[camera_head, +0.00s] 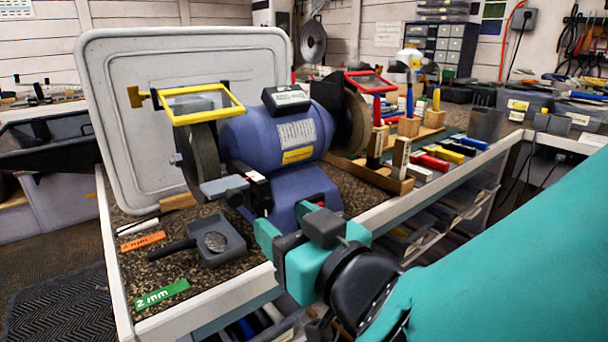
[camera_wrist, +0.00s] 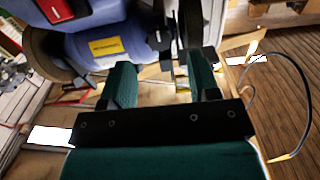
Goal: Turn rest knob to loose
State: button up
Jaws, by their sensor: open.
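The blue bench grinder (camera_head: 275,135) stands on the worktop. Its grey left tool rest (camera_head: 224,187) sits before the left wheel (camera_head: 202,160). A dark part with a red and white mark (camera_head: 258,190) is beside the rest; I cannot tell for sure that it is the rest knob, or read its setting. My gripper (camera_head: 312,228) is open in front of the grinder's base, with its teal fingers apart. In the wrist view my gripper (camera_wrist: 163,82) points toward the grinder (camera_wrist: 105,45), and I see nothing clearly held between the fingers.
A green "2 mm" tag (camera_head: 162,293) and an orange tag (camera_head: 142,241) lie near the left edge. Wooden blocks with tools (camera_head: 400,150) stand right of the grinder. A pale panel (camera_head: 120,110) stands behind.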

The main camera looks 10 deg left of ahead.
aim_at(266, 207)
jog(key=p+x, duration=0.2)
jog(key=x, duration=0.2)
jog(key=shift+r, duration=0.2)
jog(key=shift+w+a+f+p, duration=0.2)
jog(key=shift+w+a+p, duration=0.2)
jog(key=shift+a+p, duration=0.1)
